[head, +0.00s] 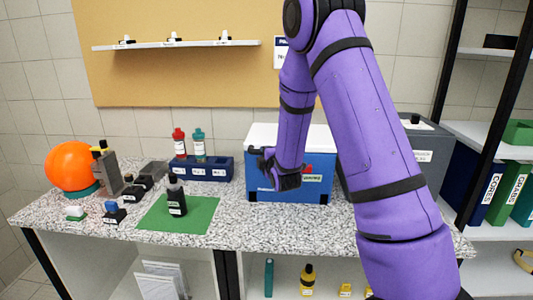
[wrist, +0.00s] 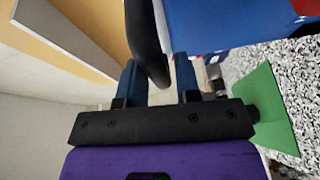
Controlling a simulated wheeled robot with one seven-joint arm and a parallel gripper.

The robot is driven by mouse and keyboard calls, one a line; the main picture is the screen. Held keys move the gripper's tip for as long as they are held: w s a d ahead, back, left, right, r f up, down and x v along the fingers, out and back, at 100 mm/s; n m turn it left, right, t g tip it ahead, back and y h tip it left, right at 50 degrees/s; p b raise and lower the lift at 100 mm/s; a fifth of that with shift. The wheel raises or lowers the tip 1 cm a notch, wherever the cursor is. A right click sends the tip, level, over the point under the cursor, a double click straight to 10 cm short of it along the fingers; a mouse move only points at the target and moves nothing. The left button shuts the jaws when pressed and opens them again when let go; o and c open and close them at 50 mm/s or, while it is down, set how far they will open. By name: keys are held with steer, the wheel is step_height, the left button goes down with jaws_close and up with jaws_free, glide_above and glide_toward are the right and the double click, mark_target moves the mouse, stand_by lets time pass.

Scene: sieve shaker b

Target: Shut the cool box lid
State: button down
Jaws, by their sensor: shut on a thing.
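The cool box (head: 290,189) is blue with a white lid (head: 262,134) and stands on the counter behind my arm. The lid looks down over the body in the head view, but my arm hides part of it, so I cannot tell whether it is fully shut.
A blue rack (head: 202,168) with red and teal bottles stands left of the box. A black bottle (head: 177,198) stands on a green mat (head: 205,218). A grey case (head: 425,150) is at the right. Speckled counter in front of the box is clear.

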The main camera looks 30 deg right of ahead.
steer(key=shift+s+a+f+g, duration=0.1)
steer(key=shift+s+f+g, duration=0.05)
steer(key=shift+f, duration=0.25)
steer(key=shift+s+f+g, duration=0.1)
steer(key=shift+f+g, duration=0.05)
steer(key=shift+f, duration=0.2)
steer(key=c, duration=1.2)
jaws_free()
steer(key=shift+w, duration=0.1)
steer(key=shift+c, duration=0.2)
steer(key=v, duration=0.7)
steer(key=shift+r, duration=0.15)
